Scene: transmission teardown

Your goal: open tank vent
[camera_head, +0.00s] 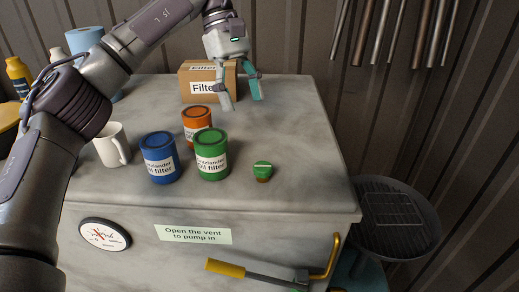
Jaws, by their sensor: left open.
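A small green cap with a brownish base (262,171), which looks like the tank vent, sits on the grey tank top (310,180) near its front edge. I cannot tell whether it is open. My left gripper (243,104) is open and empty, pointing down above the back of the tank top. It is behind and above the green cap, in front of a cardboard box. My right gripper is out of view. A label (194,234) on the tank front reads "Open the vent to pump in".
Green (211,160), blue (160,164) and orange (197,123) filter cans stand left of the cap. A white mug (110,146), cardboard box (198,88), gauge (103,235) and yellow-handled lever (226,269) also show. The top's right side is clear.

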